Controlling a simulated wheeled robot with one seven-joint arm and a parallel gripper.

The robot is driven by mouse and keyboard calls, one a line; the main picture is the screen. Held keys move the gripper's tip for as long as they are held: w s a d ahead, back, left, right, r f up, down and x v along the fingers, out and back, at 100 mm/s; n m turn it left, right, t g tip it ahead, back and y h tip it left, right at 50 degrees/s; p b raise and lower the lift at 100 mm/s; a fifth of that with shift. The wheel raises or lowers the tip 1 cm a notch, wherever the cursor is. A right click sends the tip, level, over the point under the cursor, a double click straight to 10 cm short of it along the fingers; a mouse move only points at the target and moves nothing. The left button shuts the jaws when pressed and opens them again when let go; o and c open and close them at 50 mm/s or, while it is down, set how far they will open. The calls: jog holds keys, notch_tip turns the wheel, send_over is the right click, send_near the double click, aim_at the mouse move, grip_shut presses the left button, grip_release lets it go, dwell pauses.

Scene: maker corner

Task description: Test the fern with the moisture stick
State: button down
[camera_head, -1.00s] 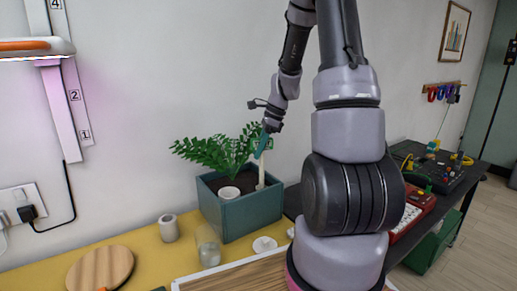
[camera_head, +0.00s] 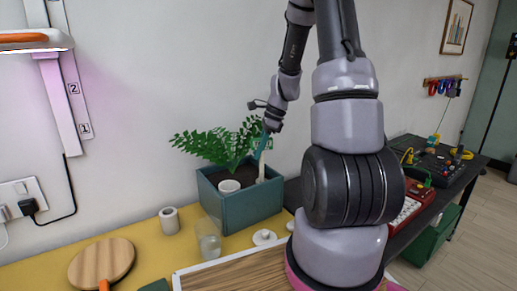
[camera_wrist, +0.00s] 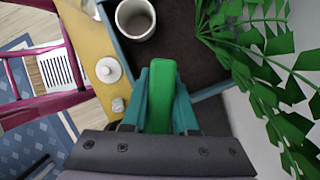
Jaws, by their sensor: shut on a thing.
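The fern (camera_head: 218,146) grows in dark soil in a teal square planter (camera_head: 250,208); its fronds also fill the right of the wrist view (camera_wrist: 275,70). My gripper (camera_head: 266,142) is above the planter's right side, pointing down. In the wrist view its teal fingers (camera_wrist: 161,100) are shut on the green head of the moisture stick (camera_wrist: 161,85). In the head view a pale shaft (camera_head: 261,171) runs down below the fingers toward the soil. Its lower end is hidden, so I cannot tell how deep it sits.
A white cup (camera_head: 229,187) stands in the planter's front. A glass (camera_head: 208,241), a grey cylinder (camera_head: 169,220), a round wooden board (camera_head: 101,262) and a white lidded thing (camera_head: 264,238) are on the yellow table. A grow lamp (camera_head: 35,40) hangs at left. A wooden tray lies in front.

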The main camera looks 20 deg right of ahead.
jog(key=shift+f, duration=1.7)
jog(key=c, duration=0.6)
grip_release()
jog(key=shift+o, duration=0.3)
jog(key=o, duration=0.5)
jog(key=shift+r, duration=0.1)
jog(key=shift+r, duration=4.45)
